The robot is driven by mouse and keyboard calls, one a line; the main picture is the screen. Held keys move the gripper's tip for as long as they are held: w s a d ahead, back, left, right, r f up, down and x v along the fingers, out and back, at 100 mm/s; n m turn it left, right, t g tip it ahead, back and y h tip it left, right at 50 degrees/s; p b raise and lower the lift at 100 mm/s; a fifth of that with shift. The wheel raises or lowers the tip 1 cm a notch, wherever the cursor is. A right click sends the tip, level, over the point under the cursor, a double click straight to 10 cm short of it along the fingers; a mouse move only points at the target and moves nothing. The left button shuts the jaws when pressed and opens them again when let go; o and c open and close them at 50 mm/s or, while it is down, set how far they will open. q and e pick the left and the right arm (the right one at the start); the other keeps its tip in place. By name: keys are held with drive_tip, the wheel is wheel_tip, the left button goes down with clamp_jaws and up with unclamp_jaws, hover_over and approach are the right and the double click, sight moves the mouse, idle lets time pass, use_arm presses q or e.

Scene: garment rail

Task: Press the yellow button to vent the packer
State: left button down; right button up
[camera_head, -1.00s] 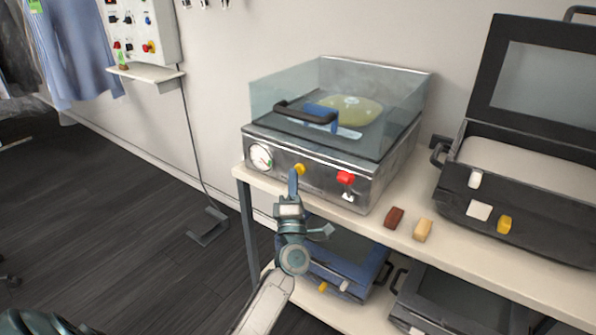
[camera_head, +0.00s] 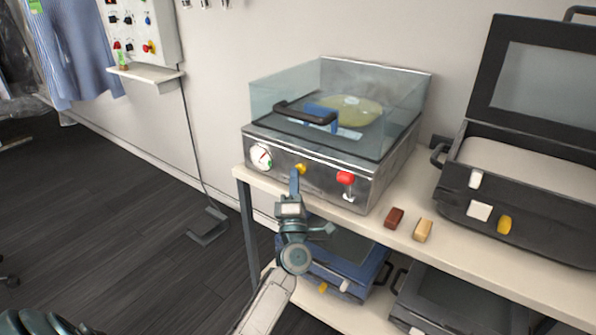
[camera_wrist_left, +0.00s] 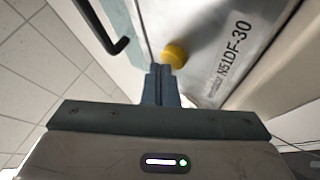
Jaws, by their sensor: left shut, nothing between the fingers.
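The packer (camera_head: 335,150) is a steel box with a clear lid on the white bench. Its front panel carries a small yellow button (camera_head: 301,168), which also shows large in the left wrist view (camera_wrist_left: 175,55). My left gripper (camera_head: 295,173) is shut and empty, its narrow blue fingertips at the yellow button from just below and in front. In the left wrist view the closed fingertips (camera_wrist_left: 160,70) lie right beside the button; I cannot tell whether they touch it. My right gripper is not in view.
The panel also has a round gauge (camera_head: 261,157) and a red knob (camera_head: 345,178). A brown block (camera_head: 394,218) and a tan block (camera_head: 423,230) lie on the bench. An open black case (camera_head: 490,190) stands right. A blue case (camera_head: 345,262) sits on the lower shelf.

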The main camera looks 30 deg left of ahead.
use_arm(q)
drive_tip(key=shift+s, duration=0.7)
drive_tip(key=s, duration=0.1)
drive_tip(key=s+p, duration=0.1)
drive_tip(key=s, duration=0.1)
drive_tip(key=s+p, duration=0.1)
drive_tip(key=s, duration=0.1)
drive_tip(key=shift+a, duration=0.25)
idle(0.6)
